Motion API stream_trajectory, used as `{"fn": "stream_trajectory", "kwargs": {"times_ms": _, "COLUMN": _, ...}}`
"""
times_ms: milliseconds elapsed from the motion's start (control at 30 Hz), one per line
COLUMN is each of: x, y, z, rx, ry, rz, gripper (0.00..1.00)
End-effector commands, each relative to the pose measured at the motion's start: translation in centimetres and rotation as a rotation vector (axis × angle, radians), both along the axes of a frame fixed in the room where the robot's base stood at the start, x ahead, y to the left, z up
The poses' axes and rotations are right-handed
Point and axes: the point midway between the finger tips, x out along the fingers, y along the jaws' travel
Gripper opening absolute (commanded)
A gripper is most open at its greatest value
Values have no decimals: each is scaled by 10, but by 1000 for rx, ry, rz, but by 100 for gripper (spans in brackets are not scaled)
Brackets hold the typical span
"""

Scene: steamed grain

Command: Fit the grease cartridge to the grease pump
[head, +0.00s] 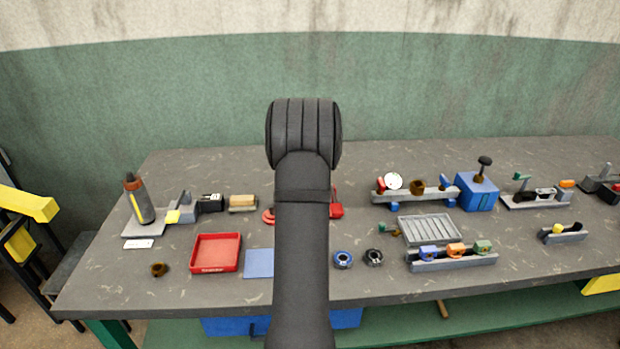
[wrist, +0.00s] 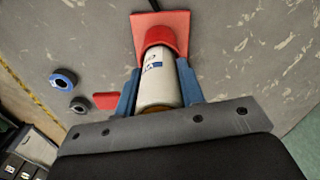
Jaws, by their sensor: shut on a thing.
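In the wrist view, my gripper (wrist: 160,68) has its two blue fingers on either side of a white cylinder with a small label, the grease cartridge (wrist: 158,82). The cartridge's far end meets a red collar (wrist: 160,35) in front of a flat red plate (wrist: 178,20), which looks like part of the grease pump. I cannot tell whether the end sits inside the collar or only lines up with it. In the head view my arm hides the gripper and cartridge. Red parts show beside the arm, at left (head: 268,216) and right (head: 336,209).
A red tray (head: 216,268) and a blue mat (head: 259,264) lie left of my arm. A blue ring (head: 343,260) and a black ring (head: 374,257) lie to its right. A grey ribbed tray (head: 430,230) and a blue box (head: 477,192) stand farther right. A dark bottle (head: 139,203) stands far left.

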Motion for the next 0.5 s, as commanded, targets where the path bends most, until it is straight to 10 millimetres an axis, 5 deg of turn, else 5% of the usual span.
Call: {"fn": "stream_trajectory", "kwargs": {"times_ms": 500, "x": 0, "y": 0, "z": -8, "rx": 0, "ry": 0, "rz": 0, "gripper": 10}}
